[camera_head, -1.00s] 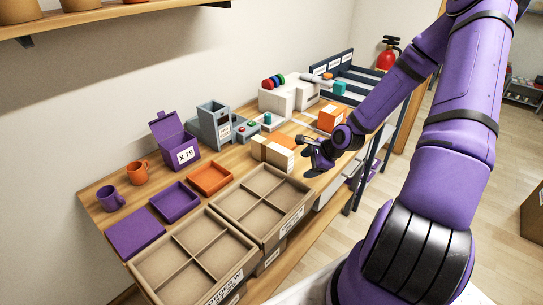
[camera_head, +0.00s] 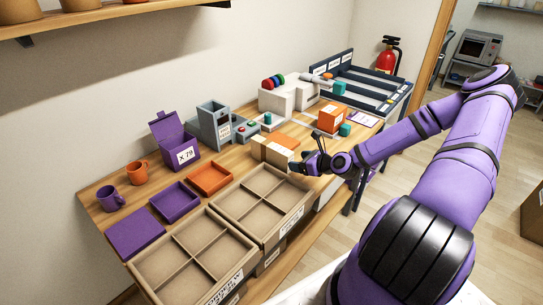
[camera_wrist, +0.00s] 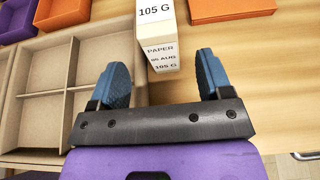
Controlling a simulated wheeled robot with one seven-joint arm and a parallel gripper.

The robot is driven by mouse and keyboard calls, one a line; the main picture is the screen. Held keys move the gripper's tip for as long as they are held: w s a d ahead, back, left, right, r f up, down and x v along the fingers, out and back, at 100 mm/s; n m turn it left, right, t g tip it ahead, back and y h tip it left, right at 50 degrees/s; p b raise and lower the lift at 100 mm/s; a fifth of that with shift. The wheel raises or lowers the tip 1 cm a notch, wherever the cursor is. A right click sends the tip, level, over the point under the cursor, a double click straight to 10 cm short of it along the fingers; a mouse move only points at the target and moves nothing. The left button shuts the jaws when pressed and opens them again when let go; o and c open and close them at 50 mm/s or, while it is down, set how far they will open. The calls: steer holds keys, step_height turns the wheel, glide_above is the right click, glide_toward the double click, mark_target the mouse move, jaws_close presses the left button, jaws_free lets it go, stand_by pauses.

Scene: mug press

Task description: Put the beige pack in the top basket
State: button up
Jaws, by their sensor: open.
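A beige pack (camera_wrist: 159,50) with a label reading PAPER and 105 G stands upright between the fingers in the wrist view. In the head view the pale pack (camera_head: 281,158) stands on the table behind the right divided box. My gripper (camera_head: 303,158) is beside the pack in the head view. In the wrist view its blue-padded fingers (camera_wrist: 160,72) are open, one on each side of the pack, with visible gaps. I cannot tell which container is the top basket.
Two divided cardboard boxes (camera_head: 166,262) fill the table's front. An orange tray (camera_head: 210,179), a purple tray (camera_head: 175,201) and a grey machine (camera_head: 214,126) stand at left. An orange box (camera_head: 332,118) stands on the right. Bare wood lies right of the pack.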

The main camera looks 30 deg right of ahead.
mark_target(291, 158)
steer(key=shift+r+x, duration=0.15)
steer(key=shift+x, duration=1.65)
steer(key=shift+r+x, duration=0.15)
steer(key=shift+x, duration=1.6)
steer(key=shift+w, duration=0.15)
steer(key=c, duration=1.3)
steer(key=shift+r, duration=0.1)
